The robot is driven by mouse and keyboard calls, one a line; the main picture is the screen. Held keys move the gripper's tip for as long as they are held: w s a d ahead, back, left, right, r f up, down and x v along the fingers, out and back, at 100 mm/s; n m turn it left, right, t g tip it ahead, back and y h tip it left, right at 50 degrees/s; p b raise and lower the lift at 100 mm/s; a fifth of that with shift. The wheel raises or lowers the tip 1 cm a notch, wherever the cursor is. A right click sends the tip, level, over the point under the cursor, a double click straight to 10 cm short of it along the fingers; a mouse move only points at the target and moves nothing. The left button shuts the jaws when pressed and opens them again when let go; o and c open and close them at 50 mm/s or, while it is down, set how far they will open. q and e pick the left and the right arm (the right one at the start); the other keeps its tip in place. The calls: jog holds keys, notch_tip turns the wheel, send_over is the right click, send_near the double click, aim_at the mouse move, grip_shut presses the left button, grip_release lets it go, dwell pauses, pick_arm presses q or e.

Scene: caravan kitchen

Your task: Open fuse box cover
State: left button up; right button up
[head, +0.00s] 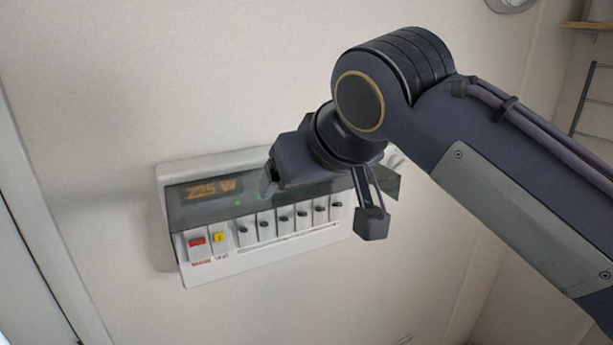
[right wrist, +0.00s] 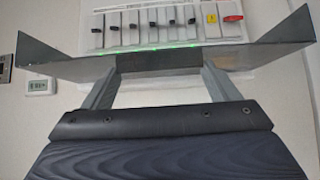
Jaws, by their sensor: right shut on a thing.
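The fuse box (head: 262,250) is a white unit on the wall in the head view, with a lit orange display, a red switch, a yellow switch and a row of black-toggled breakers. Its smoky see-through cover (head: 190,212) is tilted out from the box, and the breakers show uncovered below its edge. My right gripper (head: 320,201) is at the cover, its fingers set apart and shut on it. In the right wrist view the cover (right wrist: 70,68) spans across in front of both fingers, with the breakers beyond its edge. The exact contact is partly hidden. My left gripper is not in view.
The plain wall (head: 110,60) around the box is clear. A round fixture (head: 512,3) is at the top right, near a wooden shelf (head: 588,26). In the right wrist view a small wall panel (right wrist: 38,87) sits beside the box.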

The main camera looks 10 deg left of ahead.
jog(key=shift+f, duration=0.35)
jog(key=o, duration=1.1)
jog(key=shift+w, duration=0.1)
jog(key=shift+o, duration=1)
jog(key=shift+w+a, duration=0.15)
jog(key=v, duration=0.8)
